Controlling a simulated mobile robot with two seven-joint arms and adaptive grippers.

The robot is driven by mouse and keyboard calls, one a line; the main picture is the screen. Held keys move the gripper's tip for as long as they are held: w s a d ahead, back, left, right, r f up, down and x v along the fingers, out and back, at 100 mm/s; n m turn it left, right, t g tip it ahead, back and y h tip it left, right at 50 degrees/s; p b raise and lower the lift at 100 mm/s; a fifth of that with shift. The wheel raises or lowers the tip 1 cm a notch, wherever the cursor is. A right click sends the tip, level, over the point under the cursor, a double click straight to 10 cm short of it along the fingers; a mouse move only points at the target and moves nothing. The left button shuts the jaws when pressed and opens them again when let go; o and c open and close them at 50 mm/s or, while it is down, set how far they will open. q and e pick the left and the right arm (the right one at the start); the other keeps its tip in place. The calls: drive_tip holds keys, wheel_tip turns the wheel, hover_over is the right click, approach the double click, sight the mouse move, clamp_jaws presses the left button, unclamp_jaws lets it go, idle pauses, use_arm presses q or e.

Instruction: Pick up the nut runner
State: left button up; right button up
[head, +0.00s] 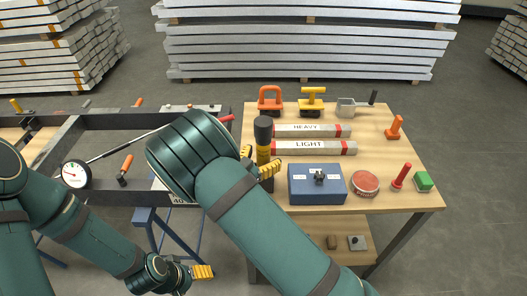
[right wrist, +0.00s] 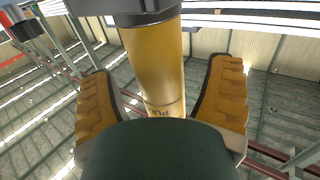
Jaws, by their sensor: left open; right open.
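The nut runner, which I take to be the upright yellow tool with a black top (head: 263,138), stands at the left edge of the wooden table (head: 400,190). My right gripper (head: 259,162) is open around it, one yellow finger on each side. In the right wrist view the yellow body (right wrist: 155,60) is between the spread fingers of the right gripper (right wrist: 161,105), with gaps visible on both sides. Its lower end is hidden by my gripper and arm. My left gripper (head: 202,271) is open and empty, low at the left, away from the table.
A blue box (head: 317,190), a red round tin (head: 365,184) and two bars marked HEAVY (head: 305,130) and LIGHT (head: 305,147) are close to the right. Orange (head: 270,98) and yellow (head: 311,101) handled tools stand behind. A dark frame (head: 110,122) carries a dial gauge (head: 75,174).

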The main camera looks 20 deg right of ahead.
drive_tip(key=shift+w+d, duration=0.2)
clamp_jaws()
drive_tip(key=shift+r, duration=0.1)
